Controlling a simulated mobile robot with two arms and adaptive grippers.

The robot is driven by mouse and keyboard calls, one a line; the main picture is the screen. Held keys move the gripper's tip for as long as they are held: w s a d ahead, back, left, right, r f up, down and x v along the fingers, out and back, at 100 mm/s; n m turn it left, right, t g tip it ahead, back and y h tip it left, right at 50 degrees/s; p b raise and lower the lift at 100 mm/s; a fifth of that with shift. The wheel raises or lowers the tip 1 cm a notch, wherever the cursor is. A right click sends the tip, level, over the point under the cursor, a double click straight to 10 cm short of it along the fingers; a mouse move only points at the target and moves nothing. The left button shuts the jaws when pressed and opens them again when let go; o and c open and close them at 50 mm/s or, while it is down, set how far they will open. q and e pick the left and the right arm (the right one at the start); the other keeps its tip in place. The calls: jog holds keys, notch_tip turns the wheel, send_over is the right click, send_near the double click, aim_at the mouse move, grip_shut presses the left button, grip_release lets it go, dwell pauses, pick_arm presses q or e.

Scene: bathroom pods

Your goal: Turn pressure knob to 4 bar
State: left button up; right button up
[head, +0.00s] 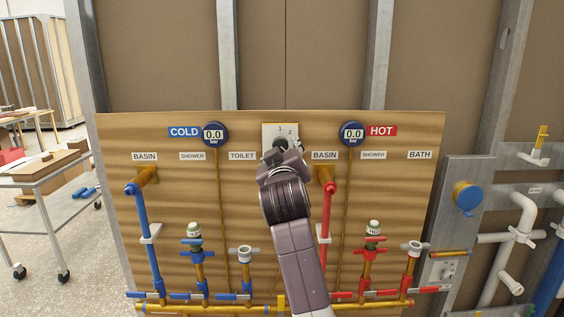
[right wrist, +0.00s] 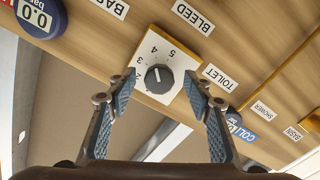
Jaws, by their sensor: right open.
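The pressure knob (right wrist: 158,77) is a dark round knob with a light pointer mark on a white plate (right wrist: 177,63) with printed numbers; I cannot tell its exact setting. In the head view the plate (head: 268,130) is at the board's upper middle, and my gripper partly hides it. My right gripper (head: 282,148) is in front of the knob. In the right wrist view its open fingers (right wrist: 162,85) appear on either side of the knob, with visible gaps. The cold gauge (head: 214,134) and hot gauge (head: 352,133) both read 0.0 bar. My left gripper is out of view.
The wooden board (head: 120,135) carries a blue basin pipe (head: 142,225), a red basin pipe (head: 328,220) and several valves below. Grey pipes and a blue round cap (head: 467,197) are at right. A grey cart (head: 45,180) stands at left.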

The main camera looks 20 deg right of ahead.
jog(key=v, duration=0.9)
